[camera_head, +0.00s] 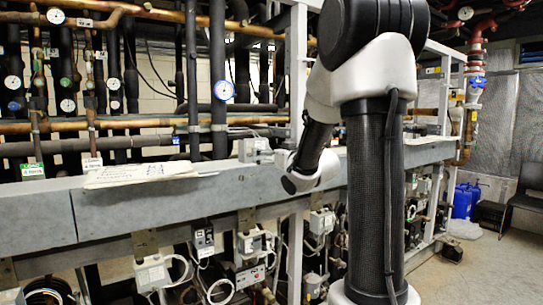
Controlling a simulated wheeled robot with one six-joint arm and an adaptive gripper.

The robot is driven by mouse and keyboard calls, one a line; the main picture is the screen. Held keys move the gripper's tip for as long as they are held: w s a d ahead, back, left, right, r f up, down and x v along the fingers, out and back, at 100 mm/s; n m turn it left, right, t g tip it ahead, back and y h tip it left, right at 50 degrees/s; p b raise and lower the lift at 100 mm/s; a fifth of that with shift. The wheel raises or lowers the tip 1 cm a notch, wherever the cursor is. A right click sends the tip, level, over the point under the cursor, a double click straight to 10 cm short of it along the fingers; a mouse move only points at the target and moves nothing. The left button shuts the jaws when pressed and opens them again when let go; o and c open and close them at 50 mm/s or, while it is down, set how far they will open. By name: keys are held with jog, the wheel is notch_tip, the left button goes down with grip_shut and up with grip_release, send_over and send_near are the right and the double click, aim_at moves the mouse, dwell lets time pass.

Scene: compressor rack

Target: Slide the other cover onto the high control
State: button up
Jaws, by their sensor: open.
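My arm reaches in from the right of the head view, and its white wrist hangs in front of the grey beam (120,210). My gripper cannot be made out; the wrist and forearm may hide it. Several grey control boxes hang under the beam: one at the left (152,273), one in the middle (250,243) and one beside my column (322,222). A smaller grey box (255,150) stands at the beam's top edge, left of my wrist. I cannot tell which box is the high control. No loose cover can be clearly identified.
Papers (135,175) lie on the beam's top. Pipes with gauges (224,90) stand behind it. Cables loop below the boxes. Blue containers (464,200) stand on the floor at the right, beside a dark chair (525,190). Open floor (480,270) shows at the lower right.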

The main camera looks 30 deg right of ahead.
aim_at(256, 142)
jog(key=w, duration=1)
jog(key=shift+w+a, duration=0.2)
jog(key=shift+w, duration=0.15)
jog(key=shift+c, duration=0.4)
jog(key=c, duration=0.7)
jog(key=shift+c, duration=0.2)
jog(key=shift+r, duration=0.1)
jog(key=shift+r, duration=1.4)
jog(key=s, duration=1.2)
jog(key=shift+d, duration=0.2)
jog(key=shift+f, duration=0.1)
